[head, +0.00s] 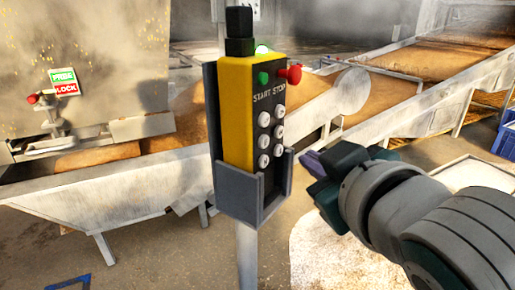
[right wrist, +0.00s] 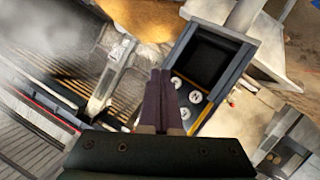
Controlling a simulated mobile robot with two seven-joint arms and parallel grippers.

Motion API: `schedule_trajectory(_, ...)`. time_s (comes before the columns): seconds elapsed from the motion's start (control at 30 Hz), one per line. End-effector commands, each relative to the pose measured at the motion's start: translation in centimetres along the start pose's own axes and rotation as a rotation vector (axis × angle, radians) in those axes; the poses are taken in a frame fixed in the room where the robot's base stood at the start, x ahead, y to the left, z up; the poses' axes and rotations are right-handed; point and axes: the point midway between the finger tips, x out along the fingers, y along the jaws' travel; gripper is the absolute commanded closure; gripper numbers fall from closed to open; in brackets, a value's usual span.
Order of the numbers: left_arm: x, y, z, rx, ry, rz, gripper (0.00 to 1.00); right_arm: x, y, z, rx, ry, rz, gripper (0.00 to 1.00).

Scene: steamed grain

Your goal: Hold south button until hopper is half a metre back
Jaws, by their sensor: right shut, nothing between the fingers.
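A yellow control pendant (head: 237,105) sits upright in a grey holder (head: 238,190) on a post. Its face has white round buttons (head: 264,141) in two columns; I cannot tell which is south. My right gripper (head: 313,164) is shut and empty, to the right of the pendant, with a gap in the picture. In the right wrist view its closed fingers (right wrist: 158,92) are beside the white buttons (right wrist: 195,97), and contact is not clear. The metal hopper (head: 110,50) stands at upper left with a FREE/LOCK plate. My left gripper is not in view.
A green START button (head: 263,78) and a red STOP knob (head: 290,74) sit at the pendant's top. A sloped conveyor with brown grain (head: 400,95) runs behind it. A metal trough (head: 115,190) is at left. A blue crate (head: 504,135) stands far right.

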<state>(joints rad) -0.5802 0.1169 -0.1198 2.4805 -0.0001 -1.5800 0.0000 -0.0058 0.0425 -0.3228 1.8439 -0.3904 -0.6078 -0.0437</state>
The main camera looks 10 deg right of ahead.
Motion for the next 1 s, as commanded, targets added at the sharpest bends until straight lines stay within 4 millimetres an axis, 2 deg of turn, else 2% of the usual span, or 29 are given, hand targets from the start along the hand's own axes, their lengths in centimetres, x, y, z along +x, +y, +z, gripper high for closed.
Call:
schedule_trajectory(0.23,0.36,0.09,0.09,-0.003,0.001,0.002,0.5,1.02,-0.75,-0.86,-0.001,0.002,0.0,1.0)
schedule_trajectory(1.0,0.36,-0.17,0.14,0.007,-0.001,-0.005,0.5,1.06,-0.77,-0.89,-0.001,0.001,0.0,1.0)
